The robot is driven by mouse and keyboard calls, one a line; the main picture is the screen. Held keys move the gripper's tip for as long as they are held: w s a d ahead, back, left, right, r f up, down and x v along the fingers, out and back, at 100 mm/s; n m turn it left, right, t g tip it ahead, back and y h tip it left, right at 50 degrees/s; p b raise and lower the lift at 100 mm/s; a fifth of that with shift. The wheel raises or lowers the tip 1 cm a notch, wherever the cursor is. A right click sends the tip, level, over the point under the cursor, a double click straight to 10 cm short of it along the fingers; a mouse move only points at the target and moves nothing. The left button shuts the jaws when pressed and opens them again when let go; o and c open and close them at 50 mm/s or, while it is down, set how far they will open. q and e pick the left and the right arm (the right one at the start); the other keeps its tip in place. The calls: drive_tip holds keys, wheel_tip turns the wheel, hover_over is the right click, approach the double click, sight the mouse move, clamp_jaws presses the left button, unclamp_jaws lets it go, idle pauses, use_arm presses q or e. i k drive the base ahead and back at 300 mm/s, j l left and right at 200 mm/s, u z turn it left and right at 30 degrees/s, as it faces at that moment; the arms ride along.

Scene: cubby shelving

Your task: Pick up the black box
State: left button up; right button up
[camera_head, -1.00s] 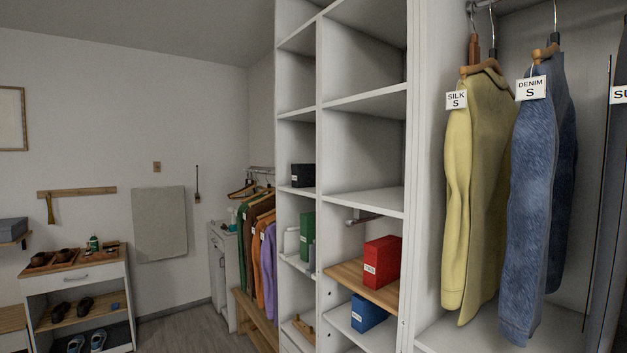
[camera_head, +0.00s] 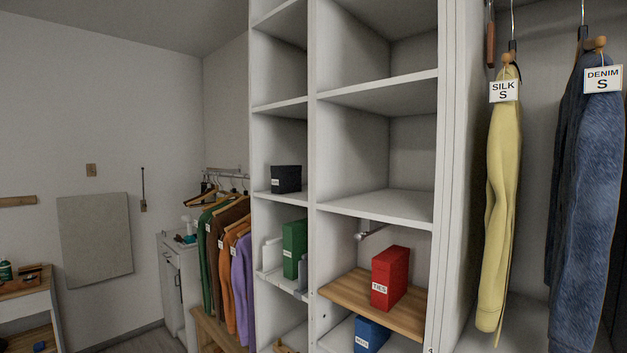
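The black box (camera_head: 286,179) stands in a cubby of the narrow left column of the white shelving, in the head view. It has a small white label low on its front. It sits near the front of its shelf with free space above it. Neither of my grippers shows in this view.
A green box (camera_head: 295,249) stands in the cubby below. A red box (camera_head: 390,278) labelled TIES stands on a wooden shelf (camera_head: 350,297), with a blue box (camera_head: 370,335) beneath. Yellow (camera_head: 500,200) and denim (camera_head: 588,200) garments hang at right. A clothes rack with several garments stands left of the shelving.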

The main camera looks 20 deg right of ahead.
sight(285, 178)
drive_tip(key=i+j+z, duration=0.3)
drive_tip(key=z, duration=0.15)
drive_tip(key=i+j+z, duration=0.15)
drive_tip(key=j+z, duration=0.3)
drive_tip(key=i+j+z, duration=0.2)
drive_tip(key=j, duration=0.2)
drive_tip(key=j+z, duration=0.2)
drive_tip(key=j, duration=0.25)
